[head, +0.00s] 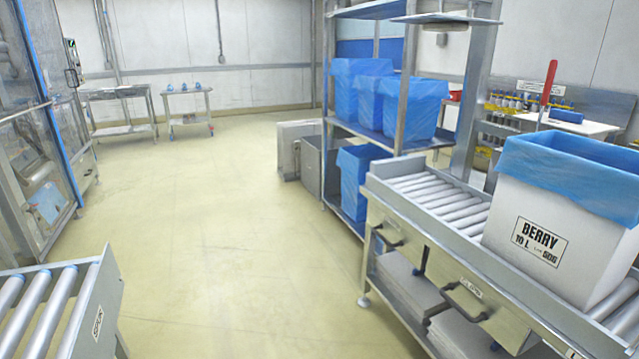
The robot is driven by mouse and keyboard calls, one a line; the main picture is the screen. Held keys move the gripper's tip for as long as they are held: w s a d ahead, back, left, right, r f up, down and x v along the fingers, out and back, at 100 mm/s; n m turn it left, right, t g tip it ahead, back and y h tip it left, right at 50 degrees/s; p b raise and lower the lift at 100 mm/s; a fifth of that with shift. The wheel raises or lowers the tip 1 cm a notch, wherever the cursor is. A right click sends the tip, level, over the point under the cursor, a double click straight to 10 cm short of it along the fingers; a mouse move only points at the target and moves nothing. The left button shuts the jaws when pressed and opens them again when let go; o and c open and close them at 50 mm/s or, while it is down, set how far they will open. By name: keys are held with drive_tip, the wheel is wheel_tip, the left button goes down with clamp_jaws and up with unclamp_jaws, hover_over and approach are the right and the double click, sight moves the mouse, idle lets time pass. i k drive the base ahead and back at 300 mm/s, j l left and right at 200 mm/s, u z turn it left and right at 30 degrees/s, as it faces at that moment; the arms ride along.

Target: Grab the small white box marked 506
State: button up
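A white box (545,229) stands upright on the roller conveyor (440,190) at the right. Its front label reads "BERRY 10 L" and ends in small characters that look like 506. A blue liner (570,170) is folded over its rim and hangs down the outside of its walls. The box's right side is cut off by the picture edge. I see no other white box with such a label. My gripper is not in view.
A metal shelf rack (404,85) with several blue-lined bins stands behind the conveyor. Another roller conveyor (95,310) is at the lower left. A machine (40,150) stands at the left. The yellow floor (220,240) between them is clear.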

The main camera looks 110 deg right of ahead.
sight(564, 213)
drive_tip(key=z, duration=0.45)
drive_tip(key=l+z, duration=0.15)
drive_tip(key=z, duration=0.7)
drive_tip(key=l+z, duration=0.15)
drive_tip(key=z, duration=0.7)
drive_tip(key=i+l+z, duration=0.2)
drive_tip(key=z, duration=0.3)
drive_tip(key=i+l+z, duration=0.3)
drive_tip(key=z, duration=0.15)
drive_tip(key=i+l+z, duration=0.1)
drive_tip(key=i+z, duration=0.2)
drive_tip(key=z, duration=0.2)
